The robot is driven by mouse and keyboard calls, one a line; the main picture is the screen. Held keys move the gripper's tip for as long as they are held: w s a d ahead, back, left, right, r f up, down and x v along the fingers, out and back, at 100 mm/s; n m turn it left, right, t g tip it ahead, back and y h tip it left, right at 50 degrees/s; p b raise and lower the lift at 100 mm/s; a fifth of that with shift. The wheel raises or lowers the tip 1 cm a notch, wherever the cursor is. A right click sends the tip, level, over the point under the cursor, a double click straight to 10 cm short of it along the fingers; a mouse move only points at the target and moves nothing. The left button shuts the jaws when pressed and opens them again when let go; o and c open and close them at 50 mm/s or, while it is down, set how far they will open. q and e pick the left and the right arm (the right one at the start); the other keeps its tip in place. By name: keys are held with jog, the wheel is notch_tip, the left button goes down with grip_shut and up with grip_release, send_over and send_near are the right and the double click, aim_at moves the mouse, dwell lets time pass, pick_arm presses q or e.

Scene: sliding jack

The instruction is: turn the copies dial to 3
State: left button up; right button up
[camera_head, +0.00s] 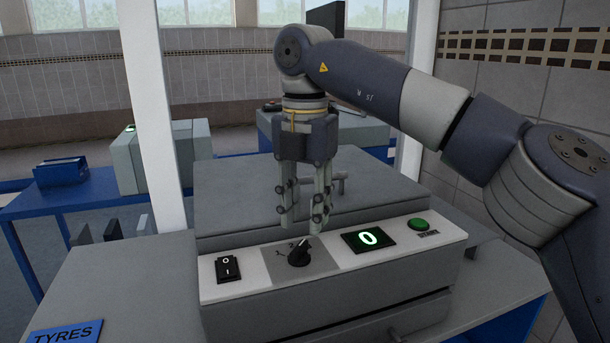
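The copies dial (299,255) is a small black knob on the grey patch of the machine's white front panel (340,260). Its white pointer mark faces up and slightly right. Figures 1 and 2 show to the left of and above the knob; any figure further right is hidden or too small to read. My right gripper (303,222) hangs fingers down just above and behind the dial. Its two fingers are apart with an empty gap, and I cannot tell whether they touch the knob. My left gripper is not in view.
On the panel are a black rocker switch (228,268), a display (369,240) showing a green 0, and a green button (418,225). A grey handle (338,182) stands on the machine's top behind my gripper. A blue TYRES sign (67,333) lies at lower left.

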aim_at(305, 240)
notch_tip(305, 240, up, 8)
jog(key=shift+f, duration=0.15)
dwell(0.3)
jog(key=shift+f, duration=0.1)
